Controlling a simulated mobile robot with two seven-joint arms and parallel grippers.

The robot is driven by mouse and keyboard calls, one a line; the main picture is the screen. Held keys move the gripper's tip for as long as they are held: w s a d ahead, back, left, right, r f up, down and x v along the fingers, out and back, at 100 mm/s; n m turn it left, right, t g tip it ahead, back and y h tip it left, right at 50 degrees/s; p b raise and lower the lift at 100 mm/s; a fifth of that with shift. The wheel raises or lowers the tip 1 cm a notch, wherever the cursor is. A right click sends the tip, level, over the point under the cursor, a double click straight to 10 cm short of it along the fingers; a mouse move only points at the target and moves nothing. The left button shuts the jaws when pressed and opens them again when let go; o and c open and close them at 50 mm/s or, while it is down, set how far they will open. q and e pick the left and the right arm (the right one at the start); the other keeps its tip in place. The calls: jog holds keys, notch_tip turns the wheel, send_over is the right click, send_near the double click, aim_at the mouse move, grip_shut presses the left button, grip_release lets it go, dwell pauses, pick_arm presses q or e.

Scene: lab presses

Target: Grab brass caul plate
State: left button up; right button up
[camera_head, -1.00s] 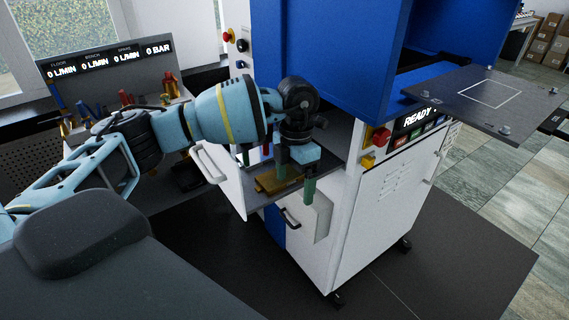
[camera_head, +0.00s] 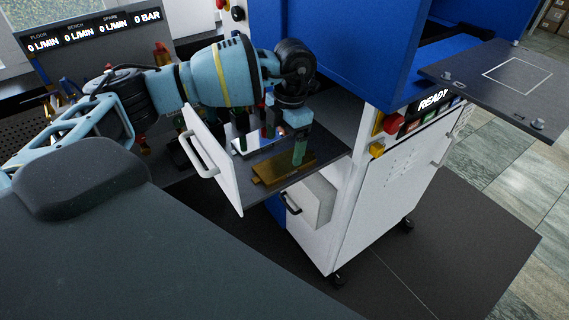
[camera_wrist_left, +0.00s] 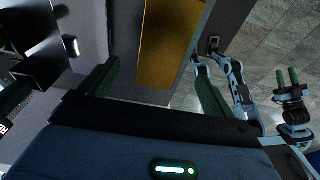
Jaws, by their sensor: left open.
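The brass caul plate (camera_head: 286,168) is a gold-coloured slab with a raised block, lying in the open drawer (camera_head: 243,197). My left gripper (camera_head: 285,142) points down over the drawer, at the back side of the plate. One green finger shows clearly; the other is partly hidden. In the left wrist view the brass plate (camera_wrist_left: 167,42) lies ahead, between the lines of the two spread fingers (camera_wrist_left: 153,82). No contact shows. My right gripper (camera_wrist_left: 287,73) appears in the wrist view at the right, its two green fingers apart with nothing between them.
A silver plate (camera_head: 257,141) lies farther back in the drawer. The drawer's white front with a handle (camera_head: 200,155) stands at the left. The blue press body (camera_head: 330,45) rises close behind my wrist. A dark platen (camera_head: 495,83) juts out at the right.

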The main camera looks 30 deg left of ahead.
aim_at(284, 162)
pick_arm(q)
jog(key=shift+d+f, duration=0.1)
jog(key=shift+f, duration=2.5)
jog(key=shift+c, duration=0.3)
jog(key=c, duration=1.3)
